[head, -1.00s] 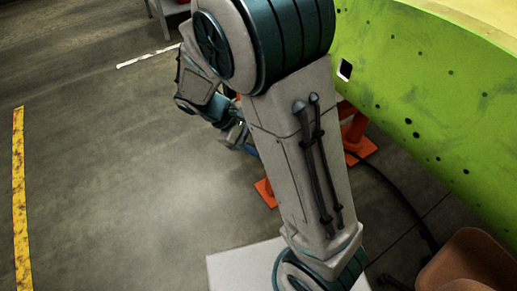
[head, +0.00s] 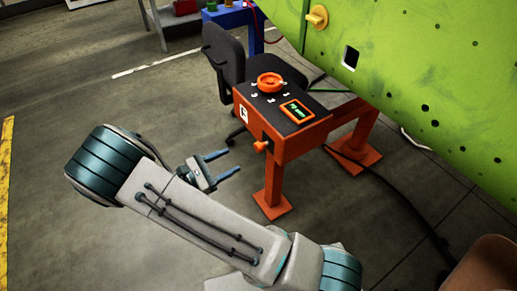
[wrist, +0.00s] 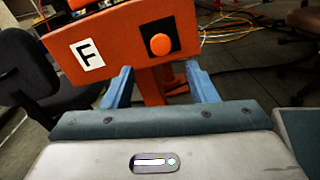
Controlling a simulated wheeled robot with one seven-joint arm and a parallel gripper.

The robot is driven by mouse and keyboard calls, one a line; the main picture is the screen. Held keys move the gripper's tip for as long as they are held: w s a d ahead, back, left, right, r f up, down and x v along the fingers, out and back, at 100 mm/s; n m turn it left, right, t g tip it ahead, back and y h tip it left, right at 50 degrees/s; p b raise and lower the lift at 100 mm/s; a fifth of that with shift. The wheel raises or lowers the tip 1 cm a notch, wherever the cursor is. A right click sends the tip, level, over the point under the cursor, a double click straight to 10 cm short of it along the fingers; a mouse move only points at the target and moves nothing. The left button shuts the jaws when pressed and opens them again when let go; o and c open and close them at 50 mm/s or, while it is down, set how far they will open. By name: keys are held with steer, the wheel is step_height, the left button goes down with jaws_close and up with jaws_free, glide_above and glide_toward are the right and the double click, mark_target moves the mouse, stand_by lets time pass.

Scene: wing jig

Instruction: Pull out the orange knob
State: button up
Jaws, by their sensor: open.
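The orange knob (head: 261,146) sticks out from the front face of an orange control box (head: 311,141) in the head view. In the wrist view the knob (wrist: 161,44) shows as a round orange cap on a black square plate. My gripper (head: 222,163) is open, its two blue fingers pointing toward the box, to the left of the knob and a little below it in the head view. In the wrist view the fingers (wrist: 161,78) stand apart, with the knob ahead and between them sideways, slightly above the tips. Nothing is between the fingers, and they are apart from the knob.
The box top carries a red-orange dial (head: 270,82) and a small green-lit display (head: 297,110). A black chair (head: 225,72) stands behind the box. A large green panel (head: 430,75) slants over the right side. The floor at left is clear.

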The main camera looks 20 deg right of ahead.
mark_target(256, 148)
steer(key=b+x, duration=0.2)
steer(key=x, duration=0.9)
steer(key=shift+d, duration=0.25)
jaws_close()
steer(key=p+v, duration=0.1)
steer(key=v, duration=0.1)
steer(key=shift+a+r, duration=0.1)
steer(key=shift+a, duration=0.3)
steer(key=shift+s+a+p, duration=0.15)
steer(key=shift+a+p, duration=0.15)
steer(key=shift+p, duration=0.05)
steer(key=shift+c, duration=2.1)
jaws_free()
steer(key=o, duration=0.4)
steer(key=shift+a, duration=0.2)
steer(key=shift+d, duration=0.1)
